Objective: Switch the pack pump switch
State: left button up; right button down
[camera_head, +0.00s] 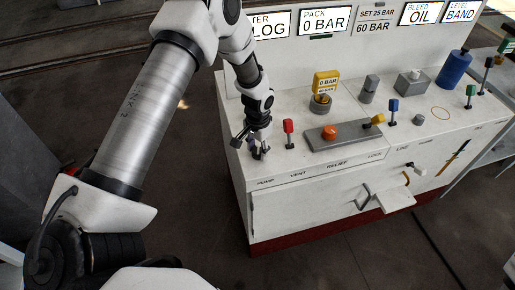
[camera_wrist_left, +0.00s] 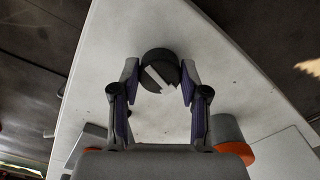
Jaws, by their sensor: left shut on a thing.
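The pack pump switch (camera_wrist_left: 160,72) is a round dark knob with a pale bar across its face. In the left wrist view it sits between the two fingertips of my left gripper (camera_wrist_left: 159,78), which is shut on it, with the pale bar slanted. In the head view my left gripper (camera_head: 257,150) reaches down to the left end of the white console, above the PUMP label (camera_head: 265,183). The gripper largely hides the knob there. The pack display (camera_head: 325,20) reads 0 BAR. My right gripper is not in view.
A red-topped lever (camera_head: 288,127) stands just right of the gripper. Further right are an orange button (camera_head: 329,131) on a grey plate, a yellow gauge tag (camera_head: 326,82), a blue lever (camera_head: 392,105) and a blue cylinder (camera_head: 455,69). The console's front left corner is clear.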

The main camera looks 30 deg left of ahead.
pick_arm(q)
jog(key=m, duration=0.4)
jog(key=shift+f, duration=0.1)
jog(key=shift+m+b, duration=0.45)
jog(key=shift+m, duration=1.65)
jog(key=o, duration=1.1)
jog(key=shift+o, duration=0.2)
jog(key=shift+w+d, duration=0.1)
jog(key=shift+w, duration=0.05)
